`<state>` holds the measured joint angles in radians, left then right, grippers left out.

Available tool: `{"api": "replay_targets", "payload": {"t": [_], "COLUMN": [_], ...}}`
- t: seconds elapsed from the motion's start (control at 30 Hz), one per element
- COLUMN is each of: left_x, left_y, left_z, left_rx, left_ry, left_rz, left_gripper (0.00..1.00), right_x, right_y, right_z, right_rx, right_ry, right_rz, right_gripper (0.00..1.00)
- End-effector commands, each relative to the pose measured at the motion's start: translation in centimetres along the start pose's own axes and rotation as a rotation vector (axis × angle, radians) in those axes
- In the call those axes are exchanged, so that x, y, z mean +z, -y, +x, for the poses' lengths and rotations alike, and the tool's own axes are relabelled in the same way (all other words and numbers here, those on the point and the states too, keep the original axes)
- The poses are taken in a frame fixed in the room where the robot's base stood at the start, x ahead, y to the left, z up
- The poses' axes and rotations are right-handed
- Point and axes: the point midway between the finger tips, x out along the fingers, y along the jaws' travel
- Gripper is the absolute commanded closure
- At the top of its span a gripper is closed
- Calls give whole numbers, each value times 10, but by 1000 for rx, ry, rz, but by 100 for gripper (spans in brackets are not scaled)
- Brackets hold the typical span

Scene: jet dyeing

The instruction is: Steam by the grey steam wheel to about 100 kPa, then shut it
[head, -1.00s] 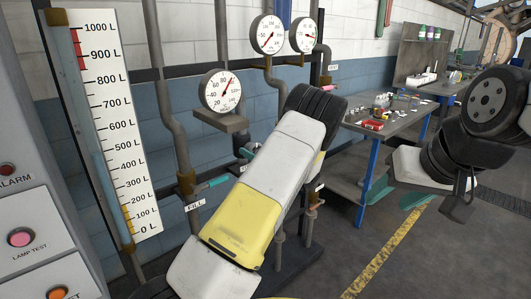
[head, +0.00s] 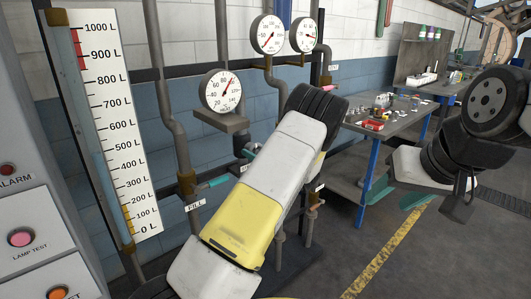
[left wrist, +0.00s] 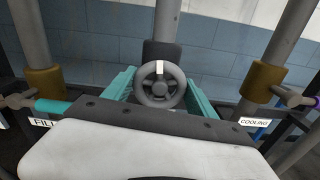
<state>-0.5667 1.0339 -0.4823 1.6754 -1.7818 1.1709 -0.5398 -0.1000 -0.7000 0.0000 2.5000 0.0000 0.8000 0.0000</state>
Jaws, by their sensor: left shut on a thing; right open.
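The grey steam wheel (left wrist: 160,88) shows in the left wrist view, round and spoked, with a white mark at its top. The teal fingers of my left gripper (left wrist: 159,92) are on both sides of it, shut on its rim. In the head view my left arm hides the wheel. A lower dial (head: 222,91) has its red needle pointing up and right, roughly around 100; the exact reading is too small to tell. My right gripper (head: 399,197) is open and empty at the right, in front of the workbench.
Two dials (head: 267,34) (head: 303,35) stand above. A level gauge (head: 118,130) is at the left, beside a panel with buttons (head: 21,238). The FILL pipe (left wrist: 42,85) and COOLING pipe (left wrist: 262,100) flank the wheel.

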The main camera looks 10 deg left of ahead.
Motion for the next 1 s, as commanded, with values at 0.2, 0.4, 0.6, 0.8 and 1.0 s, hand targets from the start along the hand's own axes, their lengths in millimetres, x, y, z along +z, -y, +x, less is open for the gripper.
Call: {"api": "replay_targets", "payload": {"t": [0.2,0.4,0.6,0.8,1.0], "left_x": [-1,-1,-2,-2,-2], "left_y": [0,0,0,-1,-1], "left_z": [-1,-1,-1,-1,-1], "left_rx": [-2,-1,-1,-1,-1], "left_ry": [-2,-3,-3,-3,-3], "left_rz": [-178,-369,-559,-748,-938], "left_gripper": [75,75,75,75,75], "right_x": [0,0,0,0,0], "right_y": [0,0,0,0,0], "right_z": [0,0,0,0,0], "right_rx": [0,0,0,0,0], "right_ry": [0,0,0,0,0], "right_rz": [0,0,0,0,0], "right_gripper": [48,48,48,48,48]}}
